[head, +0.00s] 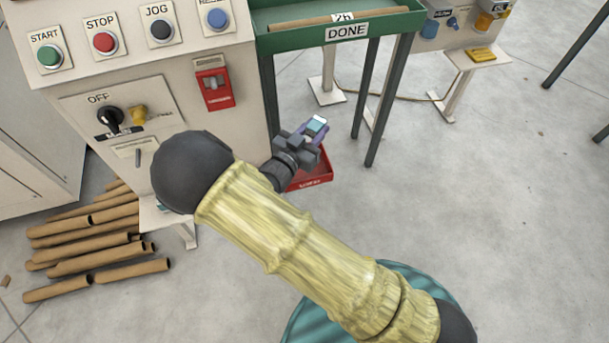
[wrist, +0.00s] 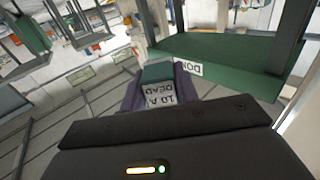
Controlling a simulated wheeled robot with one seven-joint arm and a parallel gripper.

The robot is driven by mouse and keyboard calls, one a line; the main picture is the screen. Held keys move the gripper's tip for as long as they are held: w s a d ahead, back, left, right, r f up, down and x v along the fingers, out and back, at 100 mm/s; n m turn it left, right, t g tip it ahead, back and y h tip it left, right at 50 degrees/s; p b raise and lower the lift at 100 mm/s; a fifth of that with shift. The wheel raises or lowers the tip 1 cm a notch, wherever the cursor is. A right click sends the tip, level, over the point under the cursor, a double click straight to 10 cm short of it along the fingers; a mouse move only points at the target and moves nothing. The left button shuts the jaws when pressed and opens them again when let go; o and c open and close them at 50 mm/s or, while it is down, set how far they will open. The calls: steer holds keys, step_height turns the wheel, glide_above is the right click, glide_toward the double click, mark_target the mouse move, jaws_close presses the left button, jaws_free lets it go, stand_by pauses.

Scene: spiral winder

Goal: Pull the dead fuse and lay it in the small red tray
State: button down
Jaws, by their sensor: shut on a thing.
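My gripper (head: 312,130) is shut on the dead fuse (head: 318,123), a small block with a teal end. In the wrist view the fuse (wrist: 160,93) sits between the purple-grey fingers, and its white label reads "10 A DEAD". The gripper is beside the front of the cabinet, clear of it. The small red tray (head: 318,181) shows low in the head view, just below my gripper in the picture. My gripper and arm hide part of the tray. I cannot see anything in its visible part. A red holder (head: 214,89) is on the cabinet front, left of the gripper.
The cabinet (head: 75,75) carries several buttons and an OFF switch (head: 111,119). A green DONE trough (head: 385,24) on dark legs stands behind and right of the gripper. Cardboard tubes (head: 100,250) lie on the floor at left. The floor at right (head: 500,200) is clear.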

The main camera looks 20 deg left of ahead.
steer(key=shift+s+a+f+b, duration=0.5)
steer(key=shift+s+a+f, duration=0.25)
steer(key=shift+a+f, duration=0.2)
step_height(320, 180, down, 6)
steer(key=b, duration=0.5)
steer(key=shift+b, duration=0.35)
steer(key=c, duration=1)
jaws_free()
steer(key=shift+o, duration=0.2)
